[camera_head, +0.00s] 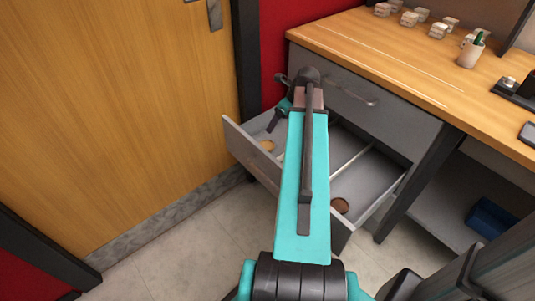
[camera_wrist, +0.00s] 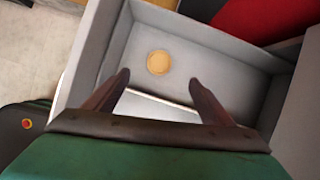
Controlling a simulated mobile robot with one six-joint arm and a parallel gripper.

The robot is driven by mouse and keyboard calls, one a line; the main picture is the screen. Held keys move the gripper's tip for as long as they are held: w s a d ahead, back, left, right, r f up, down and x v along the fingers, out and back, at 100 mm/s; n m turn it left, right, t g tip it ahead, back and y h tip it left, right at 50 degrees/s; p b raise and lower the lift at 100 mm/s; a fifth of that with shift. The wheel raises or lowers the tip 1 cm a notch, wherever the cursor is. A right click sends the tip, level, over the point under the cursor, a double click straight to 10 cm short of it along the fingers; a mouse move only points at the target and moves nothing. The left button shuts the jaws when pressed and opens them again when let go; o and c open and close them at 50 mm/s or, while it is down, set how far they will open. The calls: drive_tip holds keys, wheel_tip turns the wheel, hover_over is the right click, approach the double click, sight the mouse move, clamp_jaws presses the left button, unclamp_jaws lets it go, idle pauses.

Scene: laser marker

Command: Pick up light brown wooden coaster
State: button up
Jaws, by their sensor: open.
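The light brown round coaster (camera_wrist: 158,62) lies flat on the floor of an open drawer (camera_wrist: 108,28) in the wrist view. In the head view the coaster (camera_head: 267,145) shows small in the drawer's left compartment. My gripper (camera_wrist: 160,80) is open and empty above the drawer, its two fingers apart with the coaster between and beyond their tips. In the head view the gripper (camera_head: 277,118) is partly hidden by the arm, over the drawer's left part. A darker brown round piece (camera_head: 340,205) lies in the drawer's right compartment.
White dividers (camera_head: 352,160) split the drawer, and its walls stand around the coaster. The desk top (camera_head: 390,50) overhangs the back, with several small blocks and a pen cup (camera_head: 470,54). A wooden door (camera_head: 110,110) is on the left. A blue bin (camera_head: 490,218) sits under the desk.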

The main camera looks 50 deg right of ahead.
wheel_tip(320, 180, down, 3)
drive_tip(key=shift+f+b, duration=0.1)
drive_tip(key=shift+b, duration=0.9)
drive_tip(key=b, duration=0.2)
approach(267, 145)
drive_tip(key=shift+x, duration=1.2)
drive_tip(key=shift+w, duration=0.2)
drive_tip(key=shift+b+x, duration=0.65)
drive_tip(key=shift+x, duration=1.9)
drive_tip(key=shift+s, duration=0.1)
